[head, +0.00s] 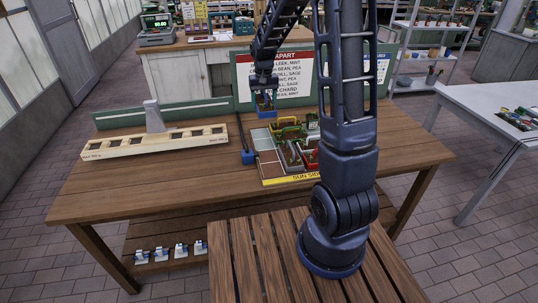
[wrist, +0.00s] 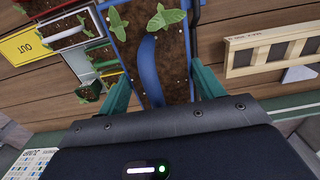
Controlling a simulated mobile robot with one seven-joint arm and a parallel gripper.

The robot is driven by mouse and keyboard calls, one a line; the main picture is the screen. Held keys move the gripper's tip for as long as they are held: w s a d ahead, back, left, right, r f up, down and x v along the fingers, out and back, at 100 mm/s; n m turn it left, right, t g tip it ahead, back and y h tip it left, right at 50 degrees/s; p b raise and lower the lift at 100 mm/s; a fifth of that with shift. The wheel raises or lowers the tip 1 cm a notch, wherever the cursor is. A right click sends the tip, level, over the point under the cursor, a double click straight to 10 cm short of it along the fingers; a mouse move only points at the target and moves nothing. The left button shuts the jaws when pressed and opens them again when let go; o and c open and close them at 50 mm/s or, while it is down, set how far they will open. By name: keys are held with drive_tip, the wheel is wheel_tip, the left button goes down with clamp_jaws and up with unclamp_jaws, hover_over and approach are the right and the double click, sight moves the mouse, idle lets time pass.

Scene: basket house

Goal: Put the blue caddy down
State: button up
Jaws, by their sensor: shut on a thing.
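The blue caddy (head: 266,114) hangs under my gripper (head: 264,84) at the far edge of the planting tray, in front of the sign board. In the wrist view the caddy (wrist: 148,65) fills the space beyond my gripper (wrist: 162,88): blue walls, dark soil, green seedlings and a blue handle band across the middle. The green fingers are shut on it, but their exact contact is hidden. The planting tray (head: 268,157), with a yellow "SUN SIDE" strip in front, lies below. The gap between caddy and tray cannot be judged.
Yellow, green, red and grey caddies (head: 287,132) crowd the tray's middle and right; its left cells look empty. A slotted wooden rack (head: 155,142) lies left. The sign board (head: 290,73) rises behind.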

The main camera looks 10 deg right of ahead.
hover_over(270, 162)
wheel_tip(270, 162, down, 20)
drive_tip(key=shift+s+f, duration=0.1)
drive_tip(key=shift+f, duration=0.1)
idle(0.6)
drive_tip(key=shift+f, duration=0.15)
drive_tip(key=o, duration=0.9)
drive_tip(key=shift+c, duration=0.2)
